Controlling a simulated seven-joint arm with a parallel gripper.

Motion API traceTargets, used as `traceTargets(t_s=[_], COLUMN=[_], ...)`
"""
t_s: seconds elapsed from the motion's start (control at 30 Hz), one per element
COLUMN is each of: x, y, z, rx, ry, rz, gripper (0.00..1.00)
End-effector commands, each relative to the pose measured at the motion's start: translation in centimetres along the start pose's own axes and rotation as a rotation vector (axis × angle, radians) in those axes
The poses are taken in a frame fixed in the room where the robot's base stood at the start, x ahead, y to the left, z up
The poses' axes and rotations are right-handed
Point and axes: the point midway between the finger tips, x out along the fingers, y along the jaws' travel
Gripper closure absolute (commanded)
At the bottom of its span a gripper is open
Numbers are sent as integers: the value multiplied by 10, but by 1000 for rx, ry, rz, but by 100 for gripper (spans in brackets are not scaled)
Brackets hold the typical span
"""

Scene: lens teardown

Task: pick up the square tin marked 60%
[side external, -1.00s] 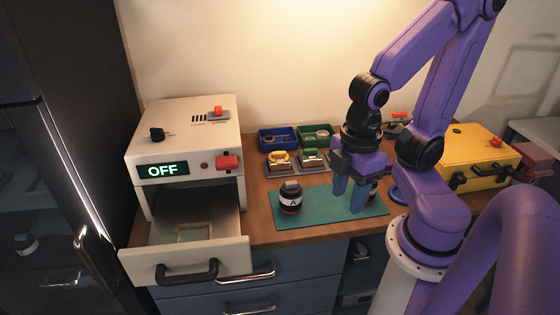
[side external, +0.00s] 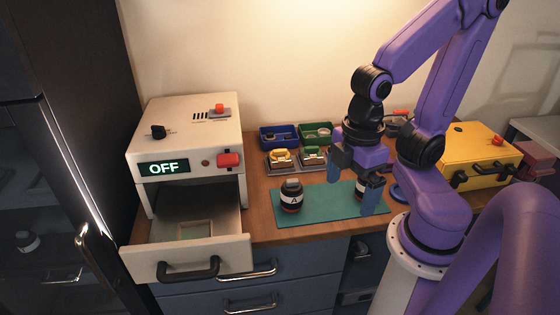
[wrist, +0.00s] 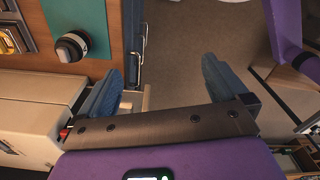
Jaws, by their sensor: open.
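I cannot make out a square tin marked 60% in either view; no such marking is legible. My gripper (side external: 355,182) is open and empty above the right part of the teal mat (side external: 322,207). In the wrist view its two blue fingers are spread wide (wrist: 163,65), with nothing between them. Another small dark thing by my fingers is mostly hidden.
A white oven (side external: 185,140) reading OFF stands left with its drawer (side external: 190,257) pulled out. Blue (side external: 278,137) and green (side external: 316,134) bins stand behind the mat, with yellow and green handled pieces before them. A yellow case (side external: 480,158) is at right. The mat's middle is clear.

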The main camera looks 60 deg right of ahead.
Motion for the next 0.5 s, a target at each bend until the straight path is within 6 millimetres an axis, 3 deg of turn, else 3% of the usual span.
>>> traceTargets(t_s=[0.2, 0.5], x=[-44, -51], y=[0, 41], z=[-2, -34], rx=[-2, 465], ry=[10, -4], rz=[0, 6], gripper=[0, 0])
